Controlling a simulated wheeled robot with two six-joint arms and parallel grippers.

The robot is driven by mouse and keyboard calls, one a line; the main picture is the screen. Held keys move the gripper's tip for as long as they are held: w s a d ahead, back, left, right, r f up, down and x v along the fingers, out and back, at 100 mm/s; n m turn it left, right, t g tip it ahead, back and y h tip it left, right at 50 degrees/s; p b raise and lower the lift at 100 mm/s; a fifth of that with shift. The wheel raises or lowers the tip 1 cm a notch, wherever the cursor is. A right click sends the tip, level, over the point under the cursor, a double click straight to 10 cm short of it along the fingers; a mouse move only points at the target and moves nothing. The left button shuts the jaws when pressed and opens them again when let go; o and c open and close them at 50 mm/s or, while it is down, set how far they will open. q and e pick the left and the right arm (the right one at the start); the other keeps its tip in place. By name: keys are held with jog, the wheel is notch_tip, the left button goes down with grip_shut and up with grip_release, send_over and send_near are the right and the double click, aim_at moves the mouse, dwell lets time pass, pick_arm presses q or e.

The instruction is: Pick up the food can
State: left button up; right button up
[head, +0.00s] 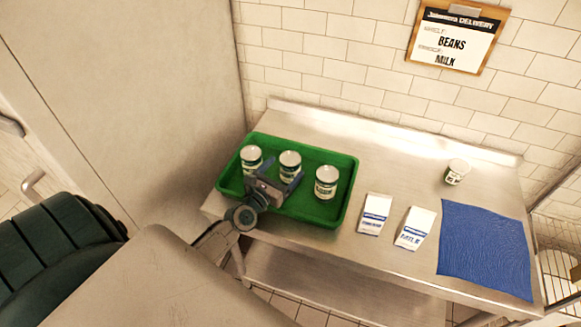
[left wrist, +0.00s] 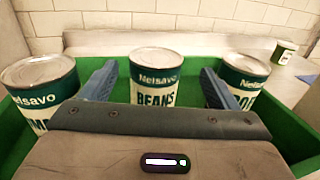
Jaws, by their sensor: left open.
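Three white-and-green food cans stand upright in a green tray (head: 336,212): a left can (head: 251,160), a middle can (head: 290,166) and a right can (head: 326,182). In the left wrist view the middle can (left wrist: 157,82) reads "BEANS". The left can (left wrist: 42,92) and right can (left wrist: 246,80) show only partly readable labels. My left gripper (head: 277,180) is open over the tray, in front of the middle can. In the left wrist view its two blue fingers point forward to either side of the beans can, which shows no clear contact. My right gripper is out of view.
A smaller can (head: 457,172) stands apart at the right of the steel table (head: 395,165). Two white-and-blue cartons (head: 375,214) (head: 415,229) sit right of the tray, beside a blue mat (head: 486,248). A clipboard (head: 458,37) reading "BEANS" and "MILK" hangs on the tiled wall.

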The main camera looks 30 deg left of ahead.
aim_at(296, 153)
pick_arm(q)
jog(key=shift+w+f, duration=0.1)
jog(key=shift+w, duration=0.75)
jog(key=w, duration=0.4)
jog(key=shift+w+a, duration=0.1)
jog(key=shift+a, duration=0.2)
jog(key=shift+w, duration=0.55)
jog(key=shift+s, duration=0.1)
jog(key=shift+r, duration=0.2)
jog(key=c, duration=1.4)
